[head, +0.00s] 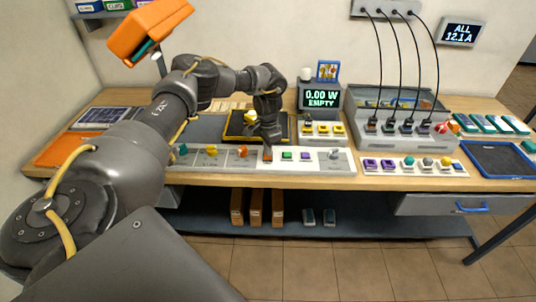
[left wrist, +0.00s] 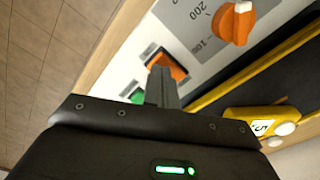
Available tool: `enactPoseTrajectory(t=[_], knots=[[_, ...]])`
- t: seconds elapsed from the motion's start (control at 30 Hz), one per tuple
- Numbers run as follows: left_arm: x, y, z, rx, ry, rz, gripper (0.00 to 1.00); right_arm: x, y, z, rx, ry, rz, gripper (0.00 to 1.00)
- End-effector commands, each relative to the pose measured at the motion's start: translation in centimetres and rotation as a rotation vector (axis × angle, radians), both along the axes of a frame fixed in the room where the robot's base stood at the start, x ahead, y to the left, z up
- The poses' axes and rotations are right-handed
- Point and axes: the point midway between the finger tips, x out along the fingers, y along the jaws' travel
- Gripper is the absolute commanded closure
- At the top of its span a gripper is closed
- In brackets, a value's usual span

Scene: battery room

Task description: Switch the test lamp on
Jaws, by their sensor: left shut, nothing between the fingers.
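A white panel (head: 338,167) lies along the front edge of the bench, with an orange rocker switch (left wrist: 166,66), a green switch (head: 287,155), a purple switch (head: 306,156) and a grey knob (head: 334,154). My left gripper (head: 268,149) points down at the orange switch and mostly hides it in the head view. In the left wrist view its shut fingers (left wrist: 161,88) are at the orange switch; I cannot tell if they touch it. An orange lamp-like head (head: 150,30) stands at the upper left; whether it is lit is unclear. My right gripper is not in view.
Teal, yellow and orange knobs (head: 212,151) sit left of the switches. Behind are a yellow-edged black tray (head: 238,128), a display reading 0.00 W EMPTY (head: 320,98) and a grey rack with black cables (head: 400,105). A blue tray (head: 497,158) lies at the right.

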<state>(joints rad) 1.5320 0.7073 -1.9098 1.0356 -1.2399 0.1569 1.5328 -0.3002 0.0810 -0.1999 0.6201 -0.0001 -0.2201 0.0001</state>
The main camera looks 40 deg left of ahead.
Motion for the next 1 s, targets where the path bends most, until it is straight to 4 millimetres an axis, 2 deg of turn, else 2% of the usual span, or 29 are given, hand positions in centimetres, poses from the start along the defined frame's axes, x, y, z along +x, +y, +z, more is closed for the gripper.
enactPoseTrajectory(t=[0.83,1.0], knots=[[0.0,0.0,-1.3,0.000,-0.001,0.001,1.00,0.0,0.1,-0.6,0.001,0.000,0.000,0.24],[0.0,0.0,-0.7,0.000,-0.001,0.001,1.00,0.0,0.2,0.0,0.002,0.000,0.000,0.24]])
